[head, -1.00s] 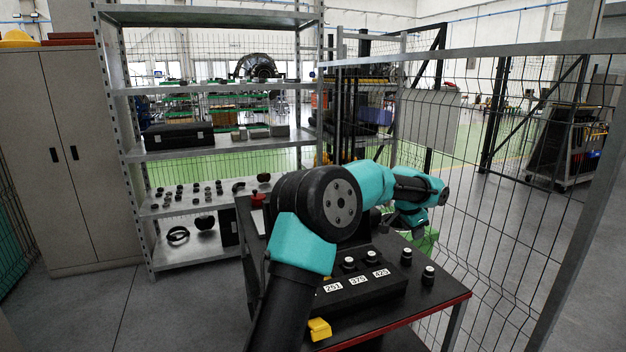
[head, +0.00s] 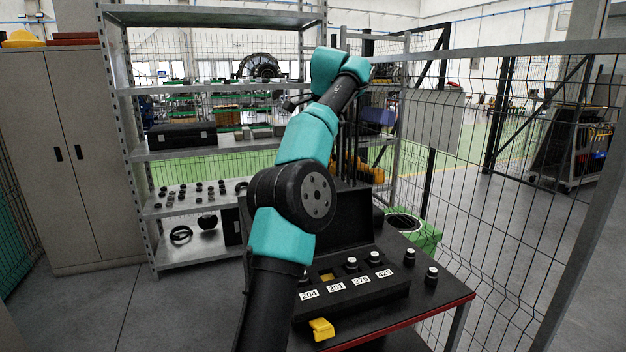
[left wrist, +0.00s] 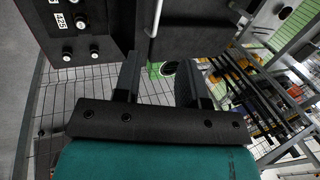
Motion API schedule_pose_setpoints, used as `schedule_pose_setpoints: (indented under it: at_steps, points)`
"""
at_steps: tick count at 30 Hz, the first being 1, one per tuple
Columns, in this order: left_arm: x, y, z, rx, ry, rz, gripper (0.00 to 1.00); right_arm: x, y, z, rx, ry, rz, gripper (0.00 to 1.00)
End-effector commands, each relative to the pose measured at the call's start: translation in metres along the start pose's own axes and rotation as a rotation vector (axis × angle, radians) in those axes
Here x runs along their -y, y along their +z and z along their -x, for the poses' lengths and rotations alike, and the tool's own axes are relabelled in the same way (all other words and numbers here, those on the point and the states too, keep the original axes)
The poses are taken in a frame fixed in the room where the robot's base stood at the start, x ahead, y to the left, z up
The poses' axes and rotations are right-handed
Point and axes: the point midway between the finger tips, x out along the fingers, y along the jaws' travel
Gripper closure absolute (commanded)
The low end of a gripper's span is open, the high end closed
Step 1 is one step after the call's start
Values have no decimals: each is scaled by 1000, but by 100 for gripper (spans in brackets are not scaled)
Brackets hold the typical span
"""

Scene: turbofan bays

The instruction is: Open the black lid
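The black lid (head: 350,212) stands raised as a dark upright panel behind the black case (head: 352,300) with number labels, partly hidden by my left arm. In the left wrist view the lid shows as a dark panel (left wrist: 205,35) beyond my fingers, with a thin metal rod along it. My left gripper (left wrist: 160,66) is open, with nothing between its two fingers, and appears apart from the lid. In the head view my left arm reaches up above the case, and its fingers are hard to make out. My right gripper is in neither view.
Several white-topped knobs (head: 432,272) stand on the case and table. A yellow block (head: 321,328) is at the front. A green bin (head: 425,236) stands behind the table. A wire fence (head: 500,220) closes the right side, and a metal shelf (head: 200,214) is at the left.

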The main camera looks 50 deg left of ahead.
Motion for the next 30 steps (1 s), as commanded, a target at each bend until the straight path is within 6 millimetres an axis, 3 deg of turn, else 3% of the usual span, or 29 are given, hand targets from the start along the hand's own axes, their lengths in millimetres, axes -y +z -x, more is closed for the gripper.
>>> schedule_pose_setpoints:
  at_steps: [8, 17, 30]
  points:
    - [0, 0, -3, 0, 0, 0, 62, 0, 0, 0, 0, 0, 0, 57]
    - [0, 0, -22, 1, 0, -1, 62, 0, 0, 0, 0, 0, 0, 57]
    - [0, 0, -85, 1, 1, -1, 62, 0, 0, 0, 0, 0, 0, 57]
